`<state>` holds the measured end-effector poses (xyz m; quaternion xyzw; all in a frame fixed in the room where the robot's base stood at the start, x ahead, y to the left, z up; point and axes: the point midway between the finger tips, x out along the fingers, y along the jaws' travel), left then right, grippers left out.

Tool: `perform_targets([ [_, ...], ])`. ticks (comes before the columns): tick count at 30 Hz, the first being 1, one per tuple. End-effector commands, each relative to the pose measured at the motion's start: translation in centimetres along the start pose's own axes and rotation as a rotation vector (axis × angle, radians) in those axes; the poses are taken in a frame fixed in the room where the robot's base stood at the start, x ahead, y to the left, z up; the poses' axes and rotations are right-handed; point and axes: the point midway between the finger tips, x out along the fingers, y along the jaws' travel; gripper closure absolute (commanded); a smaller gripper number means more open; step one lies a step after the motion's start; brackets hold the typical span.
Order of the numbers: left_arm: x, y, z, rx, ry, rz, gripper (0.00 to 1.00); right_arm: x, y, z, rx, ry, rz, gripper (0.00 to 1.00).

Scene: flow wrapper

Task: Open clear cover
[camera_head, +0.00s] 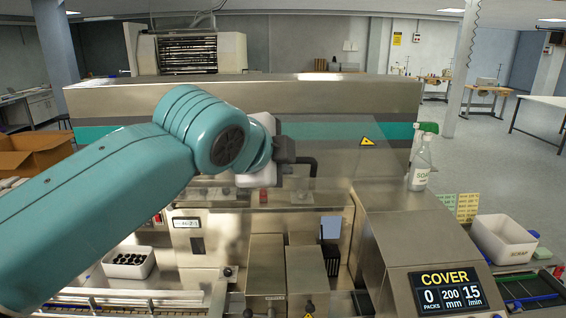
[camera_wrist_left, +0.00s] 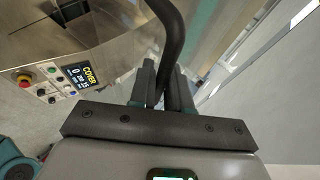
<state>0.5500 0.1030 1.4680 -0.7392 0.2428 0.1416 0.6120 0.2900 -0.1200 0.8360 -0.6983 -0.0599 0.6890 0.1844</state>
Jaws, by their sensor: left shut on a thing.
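The clear cover (camera_head: 335,148) is a see-through panel over the middle of the steel wrapper, with a yellow warning triangle; its exact tilt is hard to tell. Its black handle (camera_head: 311,163) shows beside my left gripper (camera_head: 290,158). In the left wrist view the handle is a curved dark bar (camera_wrist_left: 176,40) running down between the fingers of my left gripper (camera_wrist_left: 163,85), which are shut on it. My left arm hides part of the machine behind it. My right gripper is not in view.
A control screen (camera_head: 448,290) reading "COVER" is at the lower right. A soap bottle (camera_head: 421,165) stands on the machine's right side. A white scrap bin (camera_head: 503,242) is at the right, a white tray of dark pieces (camera_head: 129,263) at the lower left, and a cardboard box (camera_head: 35,153) at the left.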

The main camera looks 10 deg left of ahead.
Motion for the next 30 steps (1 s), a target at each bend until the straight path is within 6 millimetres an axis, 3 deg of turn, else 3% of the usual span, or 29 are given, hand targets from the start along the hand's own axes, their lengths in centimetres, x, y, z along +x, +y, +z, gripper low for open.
perform_targets([
  [20, -0.66, -0.19, -0.03, -0.005, 0.005, 0.018, 1.00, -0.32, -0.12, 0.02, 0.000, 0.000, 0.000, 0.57],
  [21, -0.64, -0.21, -0.03, -0.005, 0.005, 0.018, 0.73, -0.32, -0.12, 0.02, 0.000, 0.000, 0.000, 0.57],
  [22, -0.63, -0.22, -0.03, -0.005, 0.005, 0.018, 0.63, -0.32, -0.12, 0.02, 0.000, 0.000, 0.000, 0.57],
  [30, -0.50, -0.31, -0.01, -0.004, 0.004, 0.018, 0.62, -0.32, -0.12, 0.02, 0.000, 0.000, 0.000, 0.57],
])
